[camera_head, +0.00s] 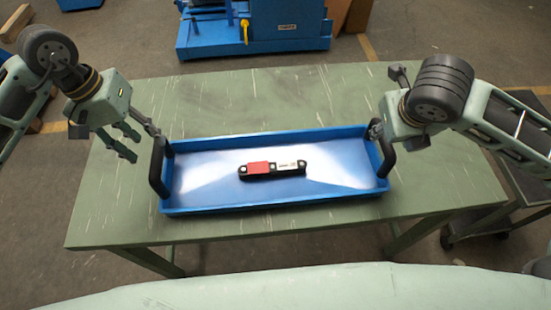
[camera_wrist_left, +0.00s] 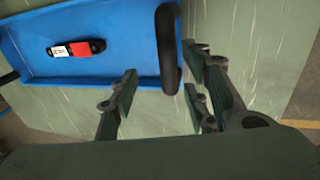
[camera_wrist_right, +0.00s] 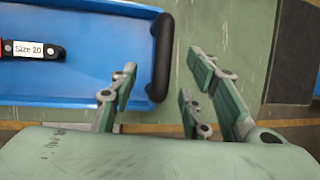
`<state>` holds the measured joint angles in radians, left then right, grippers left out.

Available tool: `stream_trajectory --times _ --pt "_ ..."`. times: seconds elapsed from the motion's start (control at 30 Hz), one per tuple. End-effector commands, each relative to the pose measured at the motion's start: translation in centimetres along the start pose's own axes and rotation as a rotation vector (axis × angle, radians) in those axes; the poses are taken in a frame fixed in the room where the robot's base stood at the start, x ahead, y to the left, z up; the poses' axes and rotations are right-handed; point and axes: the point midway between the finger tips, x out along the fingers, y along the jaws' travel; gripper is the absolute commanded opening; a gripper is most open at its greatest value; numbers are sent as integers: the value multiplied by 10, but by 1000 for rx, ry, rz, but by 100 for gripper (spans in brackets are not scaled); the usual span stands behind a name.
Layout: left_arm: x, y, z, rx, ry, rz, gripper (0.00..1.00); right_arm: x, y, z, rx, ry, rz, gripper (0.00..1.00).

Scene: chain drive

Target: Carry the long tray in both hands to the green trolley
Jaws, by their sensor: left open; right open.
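The long blue tray (camera_head: 225,204) lies flat on the green table, with an upright black handle at each end. My left gripper (camera_head: 140,142) is open beside the left handle (camera_head: 157,172). In the left wrist view that handle (camera_wrist_left: 168,50) shows between the parted fingers, not clamped. My right gripper (camera_head: 381,131) is at the right handle (camera_head: 386,155), its fingers mostly hidden in the head view. In the right wrist view the fingers are apart, with the handle (camera_wrist_right: 160,58) showing between them. No clearly green trolley shows.
A red, white and black part (camera_head: 272,169) lies in the tray. The table (camera_head: 300,95) is otherwise clear. A dark wheeled cart (camera_head: 490,221) stands at the right, partly cut off. A blue machine (camera_head: 255,35) stands behind the table.

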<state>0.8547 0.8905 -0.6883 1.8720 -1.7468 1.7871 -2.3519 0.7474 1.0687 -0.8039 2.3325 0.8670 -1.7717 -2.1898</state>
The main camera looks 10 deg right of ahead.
Motion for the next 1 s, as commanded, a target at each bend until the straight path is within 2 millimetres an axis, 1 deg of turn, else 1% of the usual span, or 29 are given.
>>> stream_trajectory --times 0.03,0.1,0.37,0.47,0.57,0.8,0.9,1.0 --pt "-3 -6 -1 7 0 -23 43 -1 -2 1 -10 1 -5 43" --pt "-4 -10 0 12 -4 -38 43 -1 -3 1 -19 1 -7 43" --pt "-3 -10 0 12 -5 -37 43 -1 -3 1 -19 2 -6 43" --pt "1 -10 0 12 -6 -36 43 3 -3 0 -18 4 -6 43" --pt "13 -10 1 11 -9 -36 43 14 -3 0 -16 5 -6 43" --pt "50 -11 1 12 -9 -35 43 52 -3 0 -16 5 -6 43" --pt "62 -12 1 11 -7 -35 43 64 -3 0 -16 4 -4 43" --pt "70 -12 1 11 -7 -35 43 72 -3 1 -16 2 -5 43"
